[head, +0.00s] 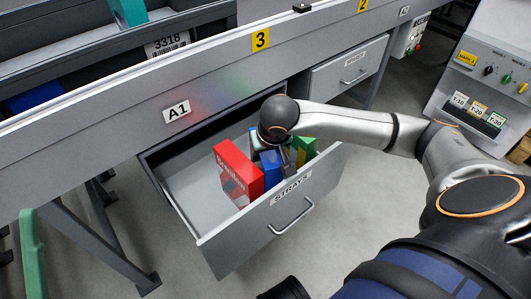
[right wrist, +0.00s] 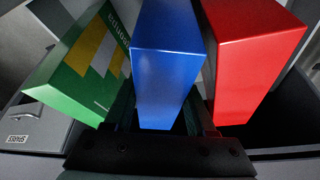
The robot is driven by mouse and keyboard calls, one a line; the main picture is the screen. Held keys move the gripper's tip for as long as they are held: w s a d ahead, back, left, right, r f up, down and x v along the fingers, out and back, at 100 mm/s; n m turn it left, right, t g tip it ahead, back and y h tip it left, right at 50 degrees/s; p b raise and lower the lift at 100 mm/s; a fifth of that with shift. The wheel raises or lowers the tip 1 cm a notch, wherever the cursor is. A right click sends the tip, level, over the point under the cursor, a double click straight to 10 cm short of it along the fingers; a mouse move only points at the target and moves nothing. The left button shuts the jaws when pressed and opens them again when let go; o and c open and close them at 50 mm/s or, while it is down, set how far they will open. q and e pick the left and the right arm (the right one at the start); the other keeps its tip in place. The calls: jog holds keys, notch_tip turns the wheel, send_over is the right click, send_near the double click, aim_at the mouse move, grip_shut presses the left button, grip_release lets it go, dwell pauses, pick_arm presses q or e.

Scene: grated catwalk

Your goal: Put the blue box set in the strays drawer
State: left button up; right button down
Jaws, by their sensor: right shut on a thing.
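The strays drawer (head: 240,240) is pulled open below the A1 label, with its STRAYS label on the front panel. My right gripper (head: 285,158) reaches down into the drawer and is shut on the blue box (head: 270,166). The blue box also shows between the fingers in the right wrist view (right wrist: 168,55). It is inside the drawer's outline, between a red box (head: 238,172) and a green and yellow box (head: 306,149). I cannot tell whether it touches the drawer floor, as the gripper and drawer front hide its lower part. My left gripper is out of view.
The drawer's left part is bare. A second drawer (head: 348,74), labelled but hard to read, is closed to the right. A grey conveyor edge (head: 215,83) runs above, with a dark tote (head: 110,45) on it. A control panel (head: 485,85) stands at right.

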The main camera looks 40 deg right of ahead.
jog(key=c, duration=0.5)
grip_release()
jog(key=shift+f, duration=0.1)
jog(key=shift+r, duration=0.2)
jog(key=p+v, duration=0.4)
jog(key=v, duration=0.6)
jog(key=shift+s+r, duration=0.1)
jog(key=shift+r, duration=0.2)
jog(key=shift+s+a+r, duration=0.1)
jog(key=shift+s+r, duration=0.15)
jog(key=shift+r, duration=0.25)
